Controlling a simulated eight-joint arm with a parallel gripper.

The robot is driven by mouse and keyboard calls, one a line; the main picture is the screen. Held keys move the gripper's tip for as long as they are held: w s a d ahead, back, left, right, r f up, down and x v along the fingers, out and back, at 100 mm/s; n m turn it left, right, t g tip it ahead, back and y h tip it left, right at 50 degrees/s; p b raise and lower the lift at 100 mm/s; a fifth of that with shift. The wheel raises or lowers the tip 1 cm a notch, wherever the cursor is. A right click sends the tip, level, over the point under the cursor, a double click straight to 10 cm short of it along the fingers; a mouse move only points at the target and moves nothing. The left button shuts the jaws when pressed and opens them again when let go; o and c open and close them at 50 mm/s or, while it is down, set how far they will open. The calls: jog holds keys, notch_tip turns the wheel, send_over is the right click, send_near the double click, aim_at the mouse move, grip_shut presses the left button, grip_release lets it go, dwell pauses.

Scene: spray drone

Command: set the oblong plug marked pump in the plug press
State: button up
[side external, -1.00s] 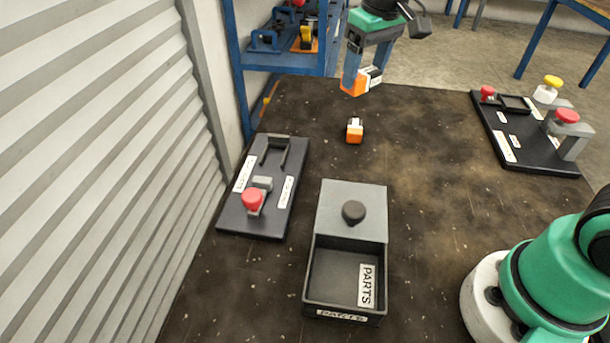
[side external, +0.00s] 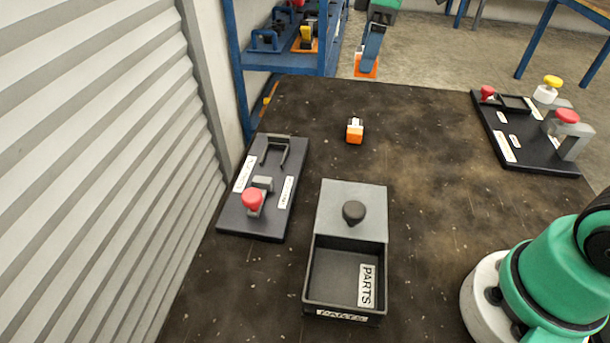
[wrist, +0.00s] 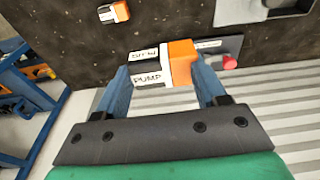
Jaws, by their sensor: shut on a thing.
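My gripper (wrist: 163,78) is shut on the oblong plug marked PUMP (wrist: 180,63), an orange and white block gripped by its sides between the blue fingers. In the side external view my gripper (side external: 371,48) is raised at the far edge of the table, and only an orange end of the plug (side external: 366,68) shows below it. Two dark fixtures stand on the table. The left fixture (side external: 238,222) has a red knob and a grey bracket. The right fixture (side external: 540,160) has red and yellow knobs. Their labels are too small to read, so I cannot tell which is the plug press.
A second orange and white plug (side external: 355,131) lies on the table and shows in the wrist view (wrist: 113,12). A grey PARTS box (side external: 312,275) with a black-knobbed lid stands in front. A blue shelf (side external: 285,62) stands behind the table. The table's middle right is clear.

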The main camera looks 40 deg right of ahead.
aim_at(349, 163)
notch_tip(349, 163, down, 19)
jog(key=shift+f, duration=0.1)
dwell(0.4)
jog(key=shift+f, duration=0.1)
jog(key=o, duration=1.3)
jog(key=shift+c, duration=0.2)
